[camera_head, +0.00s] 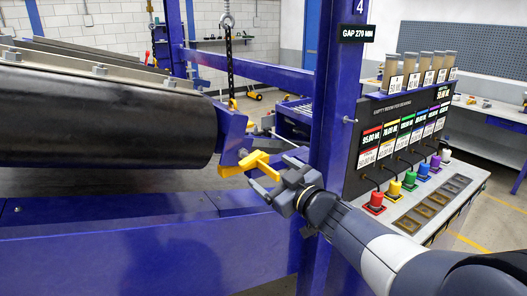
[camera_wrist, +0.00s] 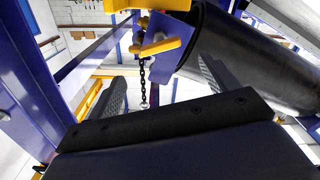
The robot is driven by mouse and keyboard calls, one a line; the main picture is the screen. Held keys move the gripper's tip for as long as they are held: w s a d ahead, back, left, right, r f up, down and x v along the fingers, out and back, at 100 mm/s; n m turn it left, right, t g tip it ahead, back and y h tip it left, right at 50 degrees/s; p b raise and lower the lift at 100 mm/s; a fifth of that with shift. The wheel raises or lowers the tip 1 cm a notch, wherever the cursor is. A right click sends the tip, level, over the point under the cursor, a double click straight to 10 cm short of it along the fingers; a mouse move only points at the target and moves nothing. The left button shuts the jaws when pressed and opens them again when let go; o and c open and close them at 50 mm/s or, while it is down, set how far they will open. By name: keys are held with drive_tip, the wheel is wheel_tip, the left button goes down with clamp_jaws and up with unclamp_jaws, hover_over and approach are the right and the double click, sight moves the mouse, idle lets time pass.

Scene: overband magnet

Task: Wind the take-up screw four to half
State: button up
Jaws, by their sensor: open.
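The take-up screw's yellow crank handle (camera_head: 248,163) sticks out from a blue bracket (camera_head: 232,130) at the end of the black belt drum (camera_head: 110,118). The blue post (camera_head: 338,110) beside it carries a "4" and a sign (camera_head: 356,33) that appears to read "GAP 270 MM". My gripper (camera_head: 272,180) is open and empty, close to the right of the handle. In the wrist view the yellow handle (camera_wrist: 160,46) shows above and between the two dark fingers (camera_wrist: 163,85). It does not look gripped; whether a finger touches it is unclear.
A chain (camera_head: 229,65) hangs behind the bracket. A blue beam (camera_head: 140,240) runs below the drum. At the right a panel (camera_head: 400,125) has displays and several coloured plugs on a grey console (camera_head: 440,190). The post stands close beside my gripper.

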sight(250, 157)
drive_tip(key=p+x, duration=0.1)
drive_tip(key=x, duration=0.9)
drive_tip(key=shift+a, duration=0.2)
drive_tip(key=shift+c, duration=0.3)
drive_tip(key=c, duration=0.9)
drive_tip(key=m+p, duration=0.2)
drive_tip(key=shift+r+p, duration=0.2)
drive_tip(key=shift+p, duration=0.15)
drive_tip(key=shift+f+m+p, duration=0.2)
drive_tip(key=shift+m+p, duration=0.25)
drive_tip(key=shift+m, duration=0.55)
